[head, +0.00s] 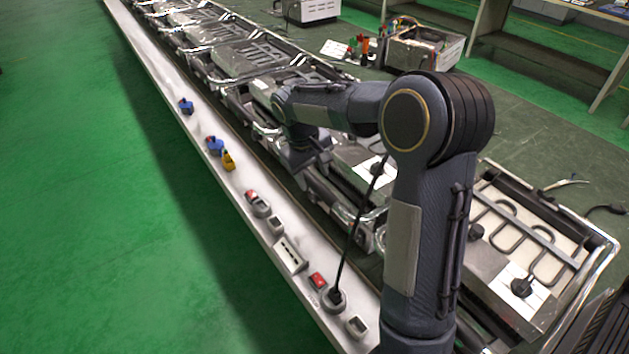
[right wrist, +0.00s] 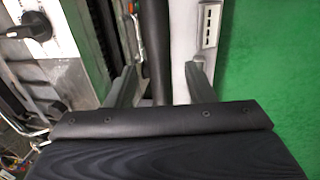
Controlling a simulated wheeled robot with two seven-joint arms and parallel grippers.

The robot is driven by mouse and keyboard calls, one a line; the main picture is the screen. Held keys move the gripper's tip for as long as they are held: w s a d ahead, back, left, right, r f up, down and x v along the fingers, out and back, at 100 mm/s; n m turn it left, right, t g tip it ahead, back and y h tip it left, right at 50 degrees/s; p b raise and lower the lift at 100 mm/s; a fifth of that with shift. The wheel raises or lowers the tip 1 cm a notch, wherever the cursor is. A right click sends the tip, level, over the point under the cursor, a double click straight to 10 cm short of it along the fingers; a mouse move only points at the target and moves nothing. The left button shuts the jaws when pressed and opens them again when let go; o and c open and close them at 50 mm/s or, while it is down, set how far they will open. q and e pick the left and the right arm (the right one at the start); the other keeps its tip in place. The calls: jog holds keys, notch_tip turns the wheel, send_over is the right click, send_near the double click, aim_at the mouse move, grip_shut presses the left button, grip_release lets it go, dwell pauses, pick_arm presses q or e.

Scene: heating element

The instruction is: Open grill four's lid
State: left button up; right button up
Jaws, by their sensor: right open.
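A row of metal grills (head: 240,50) runs along the bench, from far upper left to lower right. No numbers show, so I cannot tell which is grill four. My right gripper (head: 308,158) points down beside the front edge of a mid-row grill, partly hidden by its own arm. In the right wrist view my right gripper (right wrist: 162,82) is open. A dark bar (right wrist: 155,45), perhaps a lid handle, runs between its two fingers, with gaps on both sides. The fingers do not visibly close on it. My left gripper is out of view.
A white ledge (head: 300,290) along the row carries sockets, switches, a plugged-in cable and blue and yellow plugs (head: 228,161). The nearest grill (head: 530,255) shows its bare heating coil. Green floor (head: 90,200) left of the ledge is clear. An open box of parts (head: 425,47) stands behind.

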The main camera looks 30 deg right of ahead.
jog(key=shift+d+f, duration=0.15)
jog(key=shift+f, duration=0.55)
jog(key=shift+d+f, duration=0.15)
jog(key=shift+f, duration=0.55)
jog(key=shift+r, duration=0.1)
grip_shut()
